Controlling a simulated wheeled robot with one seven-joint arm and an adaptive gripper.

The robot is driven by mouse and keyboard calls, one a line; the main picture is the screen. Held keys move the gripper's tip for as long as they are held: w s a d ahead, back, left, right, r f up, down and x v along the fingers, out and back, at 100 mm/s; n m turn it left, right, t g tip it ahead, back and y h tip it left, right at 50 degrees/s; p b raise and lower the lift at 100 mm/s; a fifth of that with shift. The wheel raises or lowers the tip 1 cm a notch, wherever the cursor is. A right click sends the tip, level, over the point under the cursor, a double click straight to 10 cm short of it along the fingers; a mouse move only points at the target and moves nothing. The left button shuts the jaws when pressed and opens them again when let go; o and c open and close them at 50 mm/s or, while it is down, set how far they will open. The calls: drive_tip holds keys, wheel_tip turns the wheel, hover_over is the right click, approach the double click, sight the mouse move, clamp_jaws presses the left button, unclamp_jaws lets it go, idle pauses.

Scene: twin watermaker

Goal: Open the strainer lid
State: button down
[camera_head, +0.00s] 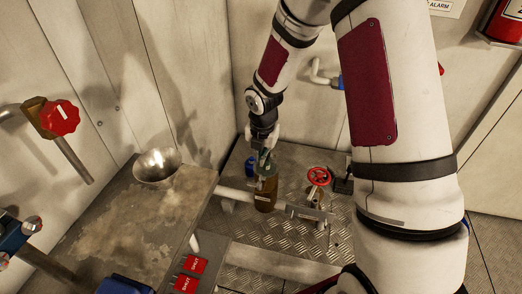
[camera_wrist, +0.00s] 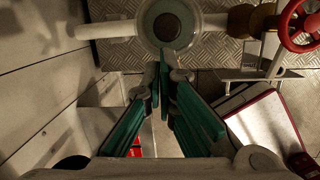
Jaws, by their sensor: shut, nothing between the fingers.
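The strainer (camera_head: 265,194) is a brownish, see-through upright vessel on a pipe over the metal tread plate. In the wrist view its round top (camera_wrist: 195,27) shows as a pale ring around a dark round centre; I cannot tell whether the lid is seated. My gripper (camera_head: 264,150) points down just above the strainer and partly hides its top. In the wrist view my gripper (camera_wrist: 164,56) has its green-padded fingers converging, shut and empty, with the tips at the lower edge of the ring. Whether the tips touch it is unclear.
A red handwheel valve (camera_head: 318,177) stands right of the strainer, also in the wrist view (camera_wrist: 298,25). A small blue object (camera_head: 250,167) is behind-left. A worn table (camera_head: 130,225) with a metal bowl (camera_head: 157,166) is at left.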

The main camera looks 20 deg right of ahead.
drive_tip(key=shift+w+f+b, duration=0.2)
drive_tip(key=shift+f+b, duration=0.1)
drive_tip(key=shift+f, duration=0.9)
drive_tip(key=shift+d+r+p, duration=0.1)
drive_tip(key=shift+r+p, duration=0.1)
drive_tip(key=shift+p, duration=0.15)
